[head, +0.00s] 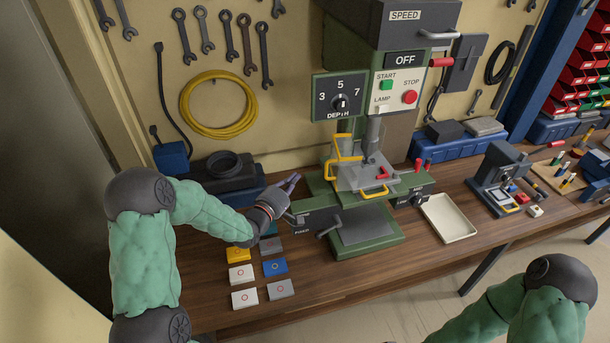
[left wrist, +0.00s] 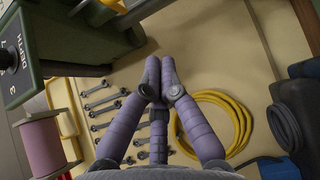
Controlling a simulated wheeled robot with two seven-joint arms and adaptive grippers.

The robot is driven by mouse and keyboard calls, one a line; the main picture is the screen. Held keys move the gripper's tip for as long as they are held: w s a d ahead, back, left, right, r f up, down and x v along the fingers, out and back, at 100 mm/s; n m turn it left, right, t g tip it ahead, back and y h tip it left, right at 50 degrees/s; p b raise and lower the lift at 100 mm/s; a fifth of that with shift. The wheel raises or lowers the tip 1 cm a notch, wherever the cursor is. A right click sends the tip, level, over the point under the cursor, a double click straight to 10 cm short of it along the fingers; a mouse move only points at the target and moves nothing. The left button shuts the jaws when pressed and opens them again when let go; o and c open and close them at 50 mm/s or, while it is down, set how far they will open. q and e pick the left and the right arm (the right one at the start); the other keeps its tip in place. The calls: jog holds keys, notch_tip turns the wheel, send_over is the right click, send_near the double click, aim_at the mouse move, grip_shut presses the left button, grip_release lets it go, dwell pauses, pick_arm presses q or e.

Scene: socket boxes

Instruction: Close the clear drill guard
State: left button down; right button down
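The drill press stands at the back middle of the bench. Its clear guard (head: 352,176) is a see-through panel with yellow edging, in front of the drill column above the green work table. A yellow handle (head: 375,193) shows at its lower front; how far the guard is swung is hard to tell. My left gripper (head: 293,180) is just left of the press, apart from the guard. In the left wrist view its purple fingers (left wrist: 160,70) meet at the tips with nothing between them, pointing toward the wall. My right gripper is out of view; only its arm shows.
Coloured socket boxes (head: 275,267) lie on the bench below my left gripper. A cream tray (head: 447,218) lies right of the press. The control box with the depth dial (head: 340,95) overhangs on the left. Yellow hose (head: 218,104) and wrenches hang on the wall.

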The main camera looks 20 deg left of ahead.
aim_at(338, 163)
pick_arm(q)
jog(key=w+d+p, duration=0.2)
jog(key=w+d, duration=0.3)
jog(key=w, duration=0.1)
jog(key=shift+w+d, duration=0.25)
jog(key=shift+w, duration=0.05)
jog(key=shift+d, duration=0.1)
dwell(0.4)
